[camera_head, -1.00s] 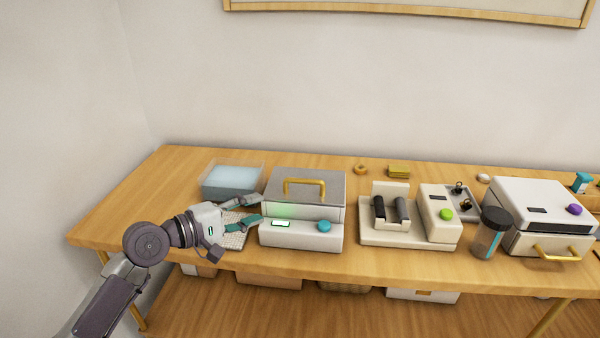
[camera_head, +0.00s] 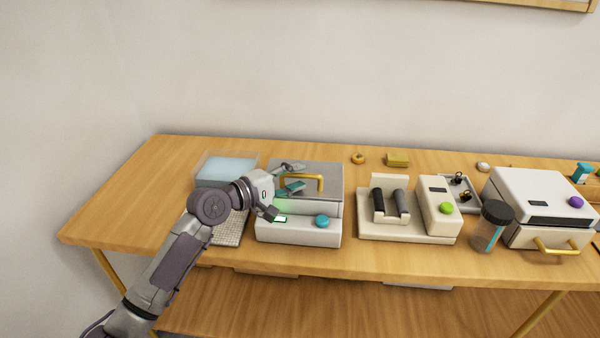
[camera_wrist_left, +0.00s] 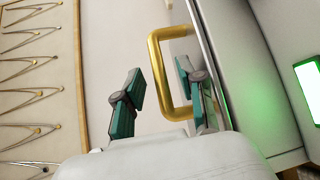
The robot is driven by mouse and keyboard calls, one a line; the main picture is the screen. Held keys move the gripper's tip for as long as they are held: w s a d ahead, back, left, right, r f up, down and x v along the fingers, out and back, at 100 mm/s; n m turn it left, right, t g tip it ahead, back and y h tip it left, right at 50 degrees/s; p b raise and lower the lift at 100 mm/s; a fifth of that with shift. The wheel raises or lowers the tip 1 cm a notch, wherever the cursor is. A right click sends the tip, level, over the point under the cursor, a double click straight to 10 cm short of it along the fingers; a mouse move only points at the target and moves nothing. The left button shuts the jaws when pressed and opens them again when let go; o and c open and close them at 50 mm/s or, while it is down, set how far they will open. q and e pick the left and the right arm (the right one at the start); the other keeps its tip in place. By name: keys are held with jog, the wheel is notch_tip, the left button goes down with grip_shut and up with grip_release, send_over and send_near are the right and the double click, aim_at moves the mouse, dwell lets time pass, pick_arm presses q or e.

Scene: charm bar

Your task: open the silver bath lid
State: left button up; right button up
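The silver bath is a white box (camera_head: 299,233) with a green-lit display, a teal knob and a grey lid (camera_head: 325,172). The lid looks shut. A gold handle (camera_head: 318,180) stands on the lid; it also shows in the left wrist view (camera_wrist_left: 157,75). My left gripper (camera_head: 297,178) is over the lid at the handle's left side. In the left wrist view its teal fingers (camera_wrist_left: 165,98) are spread apart, with part of the gold handle between them. I cannot tell whether a finger touches it. My right gripper is not in view.
A clear tub of bluish liquid (camera_head: 225,168) stands behind and left of my arm. A beige roller device (camera_head: 405,232), a dark-lidded jar (camera_head: 490,228) and a white oven-like box (camera_head: 535,195) stand to the right. The back wall is close behind the table.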

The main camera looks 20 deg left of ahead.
pick_arm(q)
jog(key=shift+x, duration=0.8)
grip_shut()
